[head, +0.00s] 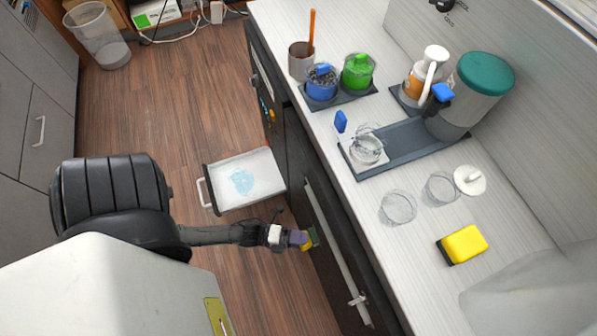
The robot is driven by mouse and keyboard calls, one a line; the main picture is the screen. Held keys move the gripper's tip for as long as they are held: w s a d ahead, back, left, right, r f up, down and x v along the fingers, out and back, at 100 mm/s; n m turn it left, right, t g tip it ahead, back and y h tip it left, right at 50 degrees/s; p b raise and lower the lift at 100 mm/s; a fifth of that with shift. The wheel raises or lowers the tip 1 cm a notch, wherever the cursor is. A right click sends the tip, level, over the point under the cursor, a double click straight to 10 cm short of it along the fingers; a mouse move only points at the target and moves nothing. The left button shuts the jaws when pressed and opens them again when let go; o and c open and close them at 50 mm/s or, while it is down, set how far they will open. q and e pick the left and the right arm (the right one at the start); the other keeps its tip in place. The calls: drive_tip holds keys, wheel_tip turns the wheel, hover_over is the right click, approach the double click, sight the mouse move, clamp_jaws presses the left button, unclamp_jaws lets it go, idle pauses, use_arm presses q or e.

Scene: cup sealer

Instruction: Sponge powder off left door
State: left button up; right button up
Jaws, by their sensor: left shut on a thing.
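My left gripper (304,239) reaches in from the left at the cabinet front below the counter. It is shut on a small yellow-green sponge (313,237), partly hidden by the gripper. The sponge is at or very near the dark door (328,236) with the long pale handle; I cannot tell whether it touches. No powder can be made out on this door from here. Light blue powder (242,181) lies in an open white drawer (265,166) beyond the gripper. My right gripper is not in view.
Clear cups (398,207), a white lid (470,180), a blue jar (321,85), a green jar (358,72) and a teal-lidded canister (480,85) stand there too. The open drawer juts over the wooden floor.

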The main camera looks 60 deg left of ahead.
use_arm(q)
drive_tip(key=shift+s+d+p, duration=0.2)
drive_tip(key=shift+d+p, duration=0.2)
drive_tip(key=shift+d, duration=3.15)
drive_tip(key=shift+r+p, duration=0.95)
drive_tip(key=shift+r, duration=0.05)
drive_tip(key=shift+a, duration=0.85)
drive_tip(key=shift+w+a, duration=0.15)
drive_tip(key=shift+a, duration=1.3)
drive_tip(key=shift+w+a, duration=0.1)
drive_tip(key=shift+a, duration=1.3)
drive_tip(key=shift+w+a+f, duration=0.1)
drive_tip(key=shift+w+a, duration=0.05)
drive_tip(key=shift+a, duration=2.05)
drive_tip(key=shift+w+a, duration=0.1)
drive_tip(key=shift+a, duration=1.3)
drive_tip(key=shift+r+p, duration=0.85)
drive_tip(key=shift+r, duration=0.25)
drive_tip(key=shift+d, duration=0.75)
drive_tip(key=shift+d+f+p, duration=0.1)
drive_tip(key=shift+d+p, duration=0.25)
drive_tip(key=shift+d, duration=0.8)
drive_tip(key=shift+s+d+p, duration=0.15)
drive_tip(key=shift+d+p, duration=0.05)
drive_tip(key=shift+d, duration=0.95)
drive_tip(key=shift+s+d+p, duration=0.15)
drive_tip(key=shift+d+p, duration=0.05)
drive_tip(key=shift+d, duration=0.95)
drive_tip(key=shift+s+d, duration=0.2)
drive_tip(key=shift+d, duration=2.85)
